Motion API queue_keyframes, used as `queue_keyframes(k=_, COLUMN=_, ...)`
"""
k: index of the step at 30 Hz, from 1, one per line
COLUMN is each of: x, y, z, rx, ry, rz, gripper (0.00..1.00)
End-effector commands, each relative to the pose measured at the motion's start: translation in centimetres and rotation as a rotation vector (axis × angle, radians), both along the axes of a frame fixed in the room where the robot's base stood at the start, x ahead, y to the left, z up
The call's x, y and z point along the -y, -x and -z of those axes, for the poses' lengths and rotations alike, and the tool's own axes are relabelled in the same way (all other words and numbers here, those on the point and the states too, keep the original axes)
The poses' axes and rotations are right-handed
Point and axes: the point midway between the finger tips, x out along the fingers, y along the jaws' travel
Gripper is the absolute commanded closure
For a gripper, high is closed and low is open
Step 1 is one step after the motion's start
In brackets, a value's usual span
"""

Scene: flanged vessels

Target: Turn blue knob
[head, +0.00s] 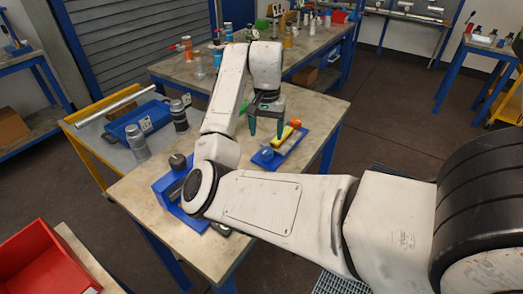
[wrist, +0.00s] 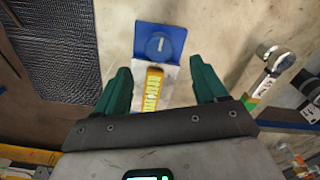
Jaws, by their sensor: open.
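A blue knob (wrist: 159,45) with a short white mark sits on a blue and pale plate (wrist: 142,27) at the top middle of the wrist view. A yellow bar (wrist: 152,88) lies just below the knob there. In the head view the blue fixture (head: 262,160) is on the near workbench, with the yellow bar (head: 283,135) and an orange knob (head: 295,122) on it. My gripper (head: 266,132) is open and empty above the fixture. In the wrist view its green fingers (wrist: 161,80) stand either side of the yellow bar, apart from the blue knob.
A blue bracket (head: 163,191) with a grey round part stands on the bench's left. Grey bottles (head: 137,141) and a blue case (head: 133,119) are on a yellow-framed cart. A metal valve piece (wrist: 272,60) lies right in the wrist view. A cluttered bench (head: 182,70) stands behind.

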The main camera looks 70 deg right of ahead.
Motion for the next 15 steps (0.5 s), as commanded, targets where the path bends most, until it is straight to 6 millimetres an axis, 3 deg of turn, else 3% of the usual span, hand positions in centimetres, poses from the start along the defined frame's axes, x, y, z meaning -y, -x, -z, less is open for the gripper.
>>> queue_keyframes(k=1, x=0.0, y=0.2, z=1.4, rx=-0.005, ry=0.0, rz=0.0, gripper=0.29)
queue_keyframes(k=6, x=0.0, y=0.1, z=4.4, rx=-0.004, ry=0.0, rz=0.0, gripper=0.29)
queue_keyframes(k=15, x=-0.1, y=0.0, z=7.1, rx=-0.001, ry=-0.001, rz=0.0, gripper=0.29)
